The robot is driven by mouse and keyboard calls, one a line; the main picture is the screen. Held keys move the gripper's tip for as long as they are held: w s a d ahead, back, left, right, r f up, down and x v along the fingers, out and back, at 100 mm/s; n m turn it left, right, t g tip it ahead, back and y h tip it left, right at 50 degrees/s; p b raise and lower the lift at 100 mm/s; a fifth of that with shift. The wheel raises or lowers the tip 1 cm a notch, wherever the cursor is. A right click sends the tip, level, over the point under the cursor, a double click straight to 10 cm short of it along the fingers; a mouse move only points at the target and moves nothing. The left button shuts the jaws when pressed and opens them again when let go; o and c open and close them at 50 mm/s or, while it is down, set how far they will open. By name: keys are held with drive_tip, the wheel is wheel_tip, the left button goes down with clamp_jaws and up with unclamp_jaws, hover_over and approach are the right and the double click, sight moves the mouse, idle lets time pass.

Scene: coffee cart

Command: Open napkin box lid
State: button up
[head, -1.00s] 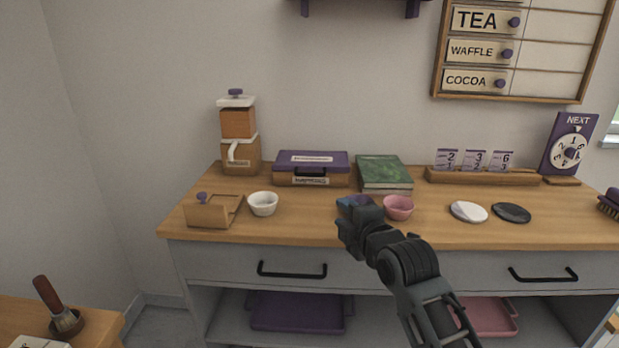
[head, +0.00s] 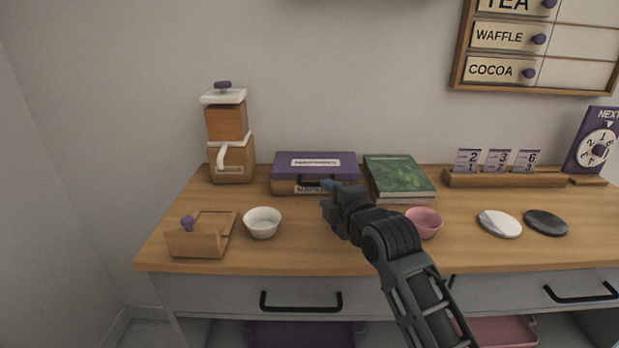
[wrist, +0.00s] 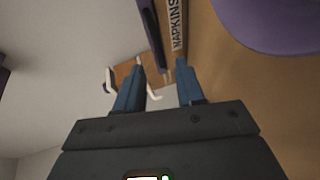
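The napkin box (head: 285,187) stands at the back of the counter, a wooden box with a closed purple lid (head: 345,163) and a dark handle at its front. In the wrist view its "NAPKINS" label (wrist: 176,25) and dark handle (wrist: 150,30) show at the top. My gripper (head: 328,190) is in front of the box's right part and hides some of its front. In the wrist view my gripper (wrist: 160,65) has two blue fingers apart with nothing held. I cannot tell if a finger touches the box.
A green book (head: 400,178) lies right of the box, and a pink bowl (head: 425,222) stands in front of it. A white bowl (head: 262,222) and a grinder (head: 229,135) are to the left. A purple round thing (wrist: 270,22) shows close in the wrist view.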

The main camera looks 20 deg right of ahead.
sight(317, 186)
drive_tip(key=shift+x, duration=3.8)
drive_tip(key=shift+c, duration=0.3)
clamp_jaws()
